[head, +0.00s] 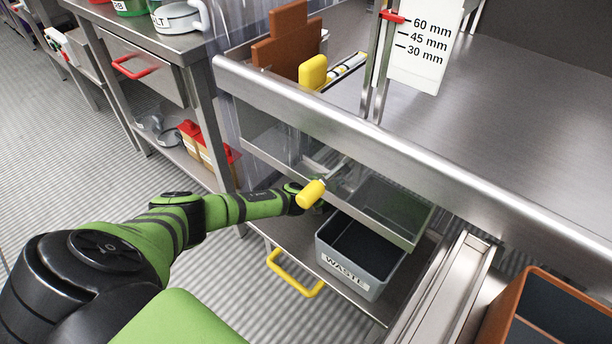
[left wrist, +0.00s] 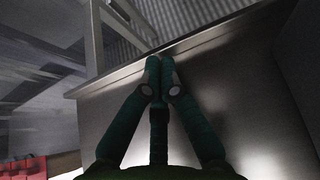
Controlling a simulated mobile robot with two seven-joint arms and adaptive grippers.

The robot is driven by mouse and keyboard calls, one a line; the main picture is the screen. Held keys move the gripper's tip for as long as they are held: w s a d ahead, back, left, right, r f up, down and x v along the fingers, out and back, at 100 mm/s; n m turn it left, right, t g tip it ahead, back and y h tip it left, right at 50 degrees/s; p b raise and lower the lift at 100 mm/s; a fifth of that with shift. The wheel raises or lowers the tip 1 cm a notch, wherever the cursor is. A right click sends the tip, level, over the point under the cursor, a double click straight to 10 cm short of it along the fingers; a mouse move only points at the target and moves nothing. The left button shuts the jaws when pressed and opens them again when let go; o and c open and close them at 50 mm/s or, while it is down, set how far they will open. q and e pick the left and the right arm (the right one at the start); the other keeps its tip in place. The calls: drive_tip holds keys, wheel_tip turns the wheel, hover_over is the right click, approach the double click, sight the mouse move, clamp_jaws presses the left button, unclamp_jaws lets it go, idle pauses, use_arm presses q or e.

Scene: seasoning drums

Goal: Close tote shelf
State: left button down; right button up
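The tote shelf (head: 355,305) is a low metal shelf that sticks out below the bench and bears a grey tote (head: 350,278) labelled WASTE. A yellow bar handle (head: 292,280) is on its front left edge. My left gripper (head: 318,207) is above the shelf, behind a yellow cylindrical knob, and is mostly hidden in the head view. In the left wrist view my left gripper (left wrist: 160,64) has its fingertips together, with nothing seen between them, near a flat metal surface (left wrist: 215,90). My right gripper is in neither view.
A clear-walled metal tray (head: 385,215) hangs under the bench edge (head: 400,145), just above the tote. A side cabinet with a red-handled drawer (head: 140,70) stands at the left. An orange-rimmed bin (head: 545,310) is at the lower right. The grey floor is open at the left.

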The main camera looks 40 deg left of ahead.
use_arm(q)
drive_tip(key=v, duration=1.1)
drive_tip(key=shift+s, duration=0.1)
